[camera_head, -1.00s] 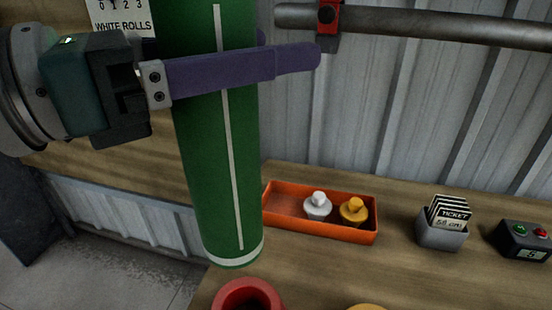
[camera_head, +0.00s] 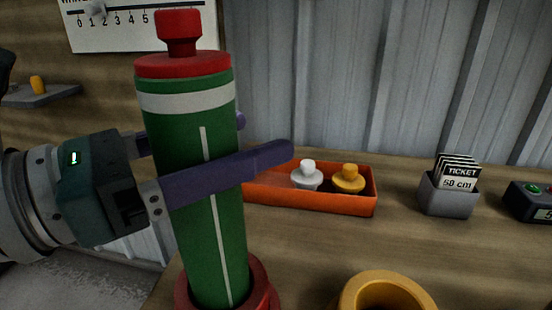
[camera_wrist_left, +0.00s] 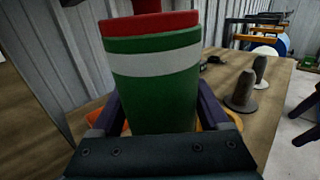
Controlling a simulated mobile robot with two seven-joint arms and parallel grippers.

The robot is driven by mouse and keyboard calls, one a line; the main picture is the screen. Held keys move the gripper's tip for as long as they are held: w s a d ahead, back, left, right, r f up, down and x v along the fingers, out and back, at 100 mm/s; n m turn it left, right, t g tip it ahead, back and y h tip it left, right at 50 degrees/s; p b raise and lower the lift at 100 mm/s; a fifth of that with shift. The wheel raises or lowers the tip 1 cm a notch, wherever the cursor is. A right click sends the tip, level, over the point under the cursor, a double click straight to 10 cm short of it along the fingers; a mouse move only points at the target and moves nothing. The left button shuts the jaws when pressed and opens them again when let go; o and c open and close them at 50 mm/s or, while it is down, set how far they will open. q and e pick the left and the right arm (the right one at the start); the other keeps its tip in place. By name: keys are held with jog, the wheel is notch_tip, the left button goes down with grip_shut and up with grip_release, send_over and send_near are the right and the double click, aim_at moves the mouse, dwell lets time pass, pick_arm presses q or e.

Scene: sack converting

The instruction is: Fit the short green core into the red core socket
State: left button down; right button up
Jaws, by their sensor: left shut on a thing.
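My left gripper (camera_head: 215,180) is shut around the core at mid-height, a purple finger on each side. The left wrist view shows the core (camera_wrist_left: 155,95) between the fingers with its red top above. My right gripper is not in view.
A yellow socket (camera_head: 388,290) stands right of the red one. Behind is an orange tray (camera_head: 310,200) with a white and a yellow plug. A ticket holder (camera_head: 448,195) and a button box (camera_head: 532,200) stand further right. The wrist view shows grey cones (camera_wrist_left: 245,92) on the table.

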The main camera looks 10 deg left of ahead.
pick_arm(q)
jog(key=shift+f+b, duration=0.3)
jog(key=shift+f, duration=0.9)
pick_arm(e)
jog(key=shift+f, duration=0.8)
pick_arm(q)
jog(key=shift+f, duration=0.15)
jog(key=shift+c, duration=1.6)
grip_release()
jog(key=shift+f, duration=0.1)
jog(key=o, duration=0.3)
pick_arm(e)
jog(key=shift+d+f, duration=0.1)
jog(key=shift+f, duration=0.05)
